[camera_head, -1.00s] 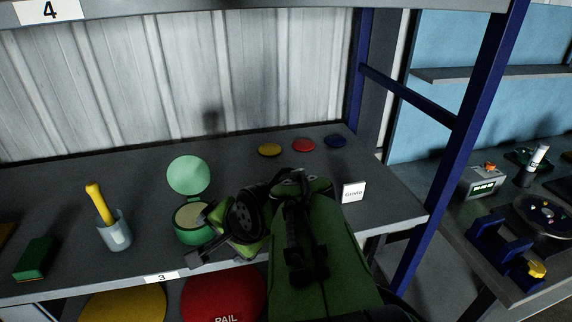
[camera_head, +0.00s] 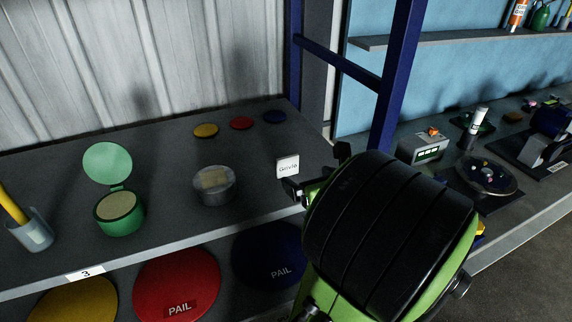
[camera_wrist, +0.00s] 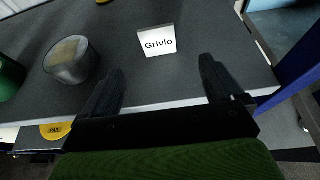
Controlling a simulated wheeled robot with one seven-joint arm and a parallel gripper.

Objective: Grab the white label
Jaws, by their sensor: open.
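The white label (camera_head: 288,166) stands upright near the right end of the grey shelf. It is a small white card with dark text reading "Grivlo". In the wrist view the label (camera_wrist: 157,41) lies ahead of my gripper (camera_wrist: 163,82), a little left of the middle between the fingertips. The two black fingers are spread apart with nothing between them. In the head view my gripper (camera_head: 318,184) is at the shelf's front edge, just right of and in front of the label. My arm hides part of the gripper there.
A clear round container (camera_head: 214,187) stands left of the label. Further left are an open green pot (camera_head: 120,211) and a cup (camera_head: 33,234) with a yellow handle. Yellow, red and blue discs lie behind. A blue post (camera_head: 397,75) rises to the right.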

